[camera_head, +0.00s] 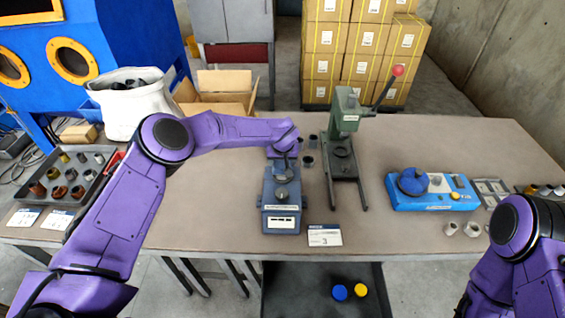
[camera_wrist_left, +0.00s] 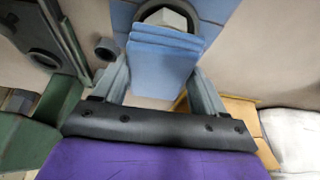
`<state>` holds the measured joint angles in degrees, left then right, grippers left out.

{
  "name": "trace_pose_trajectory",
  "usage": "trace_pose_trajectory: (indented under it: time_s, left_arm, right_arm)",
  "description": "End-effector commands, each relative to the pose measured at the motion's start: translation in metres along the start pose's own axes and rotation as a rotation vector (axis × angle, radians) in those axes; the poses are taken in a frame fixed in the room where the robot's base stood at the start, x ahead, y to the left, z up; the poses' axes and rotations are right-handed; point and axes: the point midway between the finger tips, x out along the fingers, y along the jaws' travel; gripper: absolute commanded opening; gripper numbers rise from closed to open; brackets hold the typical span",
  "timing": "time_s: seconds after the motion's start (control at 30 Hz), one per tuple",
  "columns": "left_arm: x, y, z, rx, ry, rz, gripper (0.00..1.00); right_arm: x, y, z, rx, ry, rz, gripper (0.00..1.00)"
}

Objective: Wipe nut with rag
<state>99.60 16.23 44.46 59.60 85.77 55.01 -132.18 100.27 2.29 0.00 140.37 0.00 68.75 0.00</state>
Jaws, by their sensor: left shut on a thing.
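My left gripper (camera_wrist_left: 160,85) is shut on a folded light blue rag (camera_wrist_left: 160,62), which sits between its two fingers. In the head view this gripper (camera_head: 284,152) is over the back part of a blue-grey fixture (camera_head: 281,222) with a white label. A pale hexagonal nut (camera_wrist_left: 168,17) sits in a dark round seat on blue blocks at the top of the wrist view. The rag's far edge overlaps the nut's near side in that view; I cannot tell whether they touch. The rag cannot be made out in the head view. My right gripper is out of view.
A green press (camera_head: 345,125) with a red-knobbed lever stands just right of the fixture. A blue device (camera_head: 430,203) lies further right. A tray of small parts (camera_head: 48,205) and a white bin (camera_head: 130,105) are on the left.

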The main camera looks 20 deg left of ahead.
Motion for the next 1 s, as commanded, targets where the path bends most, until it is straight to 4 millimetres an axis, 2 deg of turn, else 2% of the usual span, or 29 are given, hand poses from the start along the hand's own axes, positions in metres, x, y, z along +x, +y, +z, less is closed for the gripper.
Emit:
trace_pose_trajectory:
  time_s: [0.17, 0.63, 1.0]
  left_arm:
    - [-0.005, 0.000, -0.002, 0.000, 0.001, 0.000, 0.47]
    - [-0.056, 0.000, -0.023, 0.000, 0.001, 0.000, 0.47]
    - [-0.056, 0.000, -0.023, 0.000, 0.001, 0.000, 0.47]
  right_arm:
    - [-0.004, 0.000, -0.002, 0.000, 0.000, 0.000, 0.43]
    - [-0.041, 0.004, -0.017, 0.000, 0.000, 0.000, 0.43]
    - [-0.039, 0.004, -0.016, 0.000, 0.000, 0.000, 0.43]
